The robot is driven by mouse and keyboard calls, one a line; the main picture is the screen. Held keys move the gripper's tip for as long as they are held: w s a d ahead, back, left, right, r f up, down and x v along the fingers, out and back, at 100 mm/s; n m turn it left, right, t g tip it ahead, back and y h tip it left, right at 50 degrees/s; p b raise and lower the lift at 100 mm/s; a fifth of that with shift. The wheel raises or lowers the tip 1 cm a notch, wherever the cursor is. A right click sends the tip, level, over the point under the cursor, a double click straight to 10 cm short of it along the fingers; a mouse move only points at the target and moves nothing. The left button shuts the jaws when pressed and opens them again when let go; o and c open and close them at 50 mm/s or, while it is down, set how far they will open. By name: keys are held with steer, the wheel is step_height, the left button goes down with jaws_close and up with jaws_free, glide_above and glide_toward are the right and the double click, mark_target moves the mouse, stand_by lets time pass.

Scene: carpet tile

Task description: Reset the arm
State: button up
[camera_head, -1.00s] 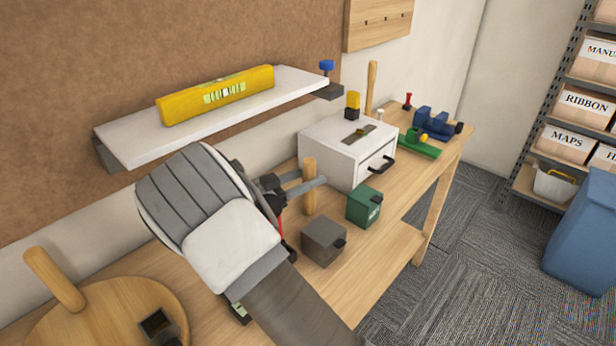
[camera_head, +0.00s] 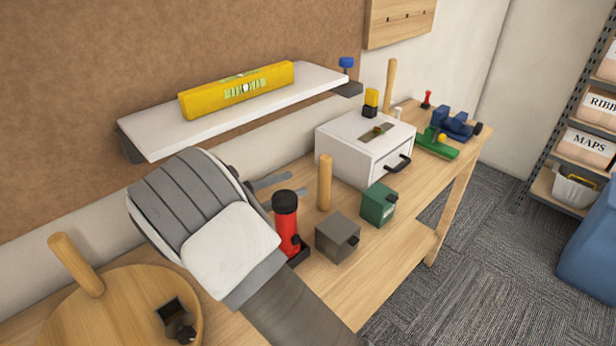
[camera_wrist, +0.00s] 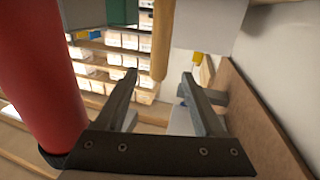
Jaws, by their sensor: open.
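My arm reaches over the left part of the workbench in the head view. My gripper (camera_wrist: 159,88) is open in the wrist view, its two fingers apart with nothing held between them. In the head view its fingers (camera_head: 275,187) show partly behind my wrist, at the back of the bench. A red cylinder with a black cap (camera_head: 286,225) stands just right of my wrist; it fills the left side of the wrist view (camera_wrist: 38,75). A wooden post (camera_head: 324,183) stands beyond it and shows past the fingertips in the wrist view (camera_wrist: 162,40).
A white shelf (camera_head: 140,138) with a yellow level (camera_head: 236,90) hangs above and behind my arm. A grey box (camera_head: 338,238), a green box (camera_head: 378,204) and a white drawer box (camera_head: 345,150) stand to the right. A round wooden board (camera_head: 90,300) lies at left.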

steer(key=shift+v, duration=1.15)
